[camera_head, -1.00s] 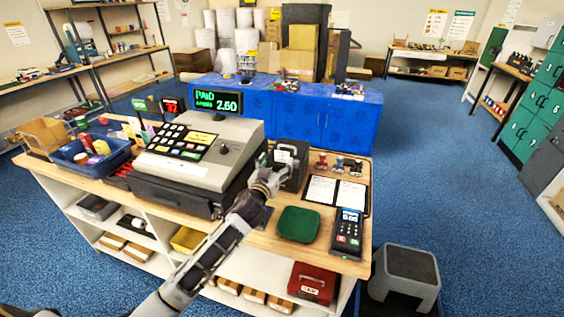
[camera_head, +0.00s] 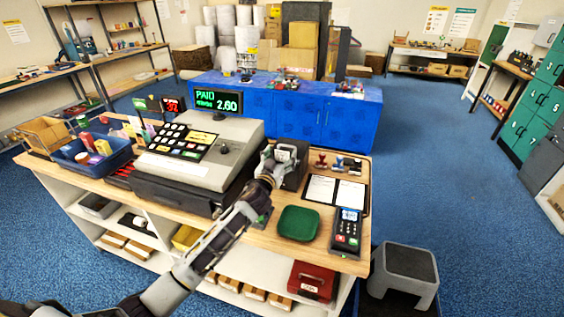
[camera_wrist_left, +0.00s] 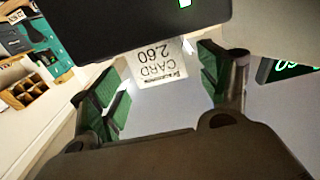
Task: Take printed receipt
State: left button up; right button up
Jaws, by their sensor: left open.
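The printed receipt (camera_wrist_left: 161,66) is a white slip marked CARD 2.60. It hangs from the dark receipt printer (camera_wrist_left: 130,28) in the left wrist view. The printer (camera_head: 294,172) is a dark box right of the cash register in the head view, where the receipt is too small to make out surely. My left gripper (camera_head: 270,160) is at the printer's left side. In the wrist view its green-padded fingers (camera_wrist_left: 163,82) are open, one on each side of the receipt, with visible gaps to it. My right gripper is not in view.
The cash register (camera_head: 198,149) stands close left of my gripper, its display (camera_head: 217,101) reading PAID 2.60. A green tray (camera_head: 298,223), a card terminal (camera_head: 346,231), an open booklet (camera_head: 335,191) and several stamps (camera_head: 339,164) occupy the counter's right part.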

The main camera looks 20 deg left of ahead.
pick_arm(q)
jog(key=c, duration=0.7)
jog(key=shift+r, duration=5)
jog(key=shift+c, duration=0.5)
